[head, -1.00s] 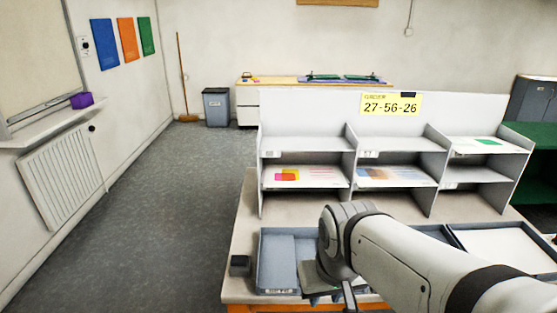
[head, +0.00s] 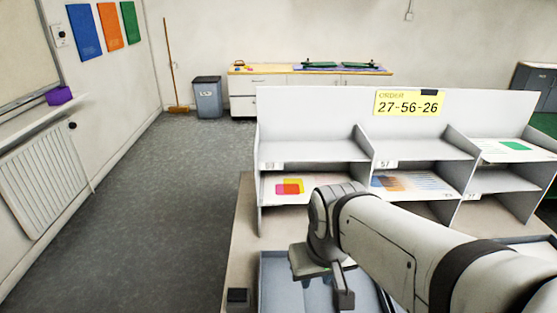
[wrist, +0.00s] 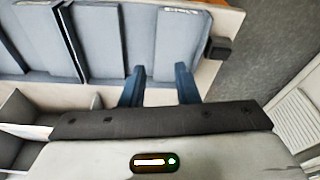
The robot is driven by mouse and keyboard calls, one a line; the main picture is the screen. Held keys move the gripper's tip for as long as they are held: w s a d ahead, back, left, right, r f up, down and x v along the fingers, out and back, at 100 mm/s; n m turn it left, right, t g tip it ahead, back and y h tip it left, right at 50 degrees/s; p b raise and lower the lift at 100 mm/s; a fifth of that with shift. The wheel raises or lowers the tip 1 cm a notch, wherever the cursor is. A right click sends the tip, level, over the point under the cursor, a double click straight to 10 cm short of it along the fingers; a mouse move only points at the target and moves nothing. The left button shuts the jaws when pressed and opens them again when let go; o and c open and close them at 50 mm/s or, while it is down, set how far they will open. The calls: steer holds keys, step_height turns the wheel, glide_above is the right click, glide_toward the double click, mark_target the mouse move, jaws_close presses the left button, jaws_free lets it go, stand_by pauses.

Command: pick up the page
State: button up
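A page with pink, yellow and orange blocks (head: 290,187) lies in the lower left compartment of the grey sorter (head: 310,150). A page with orange and blue print (head: 405,184) lies in the lower middle compartment, partly behind my arm. A page with a green block (head: 512,147) lies in the upper right compartment. Which of them is the task's page, I cannot tell. My gripper (wrist: 160,72) is open, its two blue fingers apart with nothing between them. It hangs in front of the sorter, above the blue-grey trays (wrist: 165,45).
A yellow order card (head: 409,103) reading 27-56-26 is on the sorter's top board. A small dark block (head: 237,296) sits on the table's left edge. Open floor (head: 170,200) lies to the left. A grey bin (head: 207,97) and a broom (head: 172,70) stand at the back.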

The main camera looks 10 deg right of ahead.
steer(key=shift+a, duration=0.2)
steer(key=w+d+f+n+t+b, duration=0.25)
steer(key=w+d+n+t, duration=0.2)
steer(key=w, duration=0.35)
steer(key=w+d+f+n+t+b, duration=0.1)
steer(key=w+d+f+n+t, duration=0.25)
steer(key=w+n, duration=0.3)
steer(key=w+d+f+n+t+b, duration=0.2)
steer(key=w+d+f+n+t, duration=0.15)
steer(key=w, duration=0.45)
steer(key=w+n+y, duration=0.1)
steer(key=w, duration=0.2)
steer(key=w+a+n+t+y, duration=0.1)
steer(key=w+n, duration=0.1)
steer(key=w+a+n+t, duration=0.1)
steer(key=w+n, duration=0.1)
steer(key=w, duration=0.1)
steer(key=shift+w+y+p, duration=0.3)
steer(key=shift+y+p, duration=0.05)
steer(key=shift+y, duration=0.05)
jaws_close()
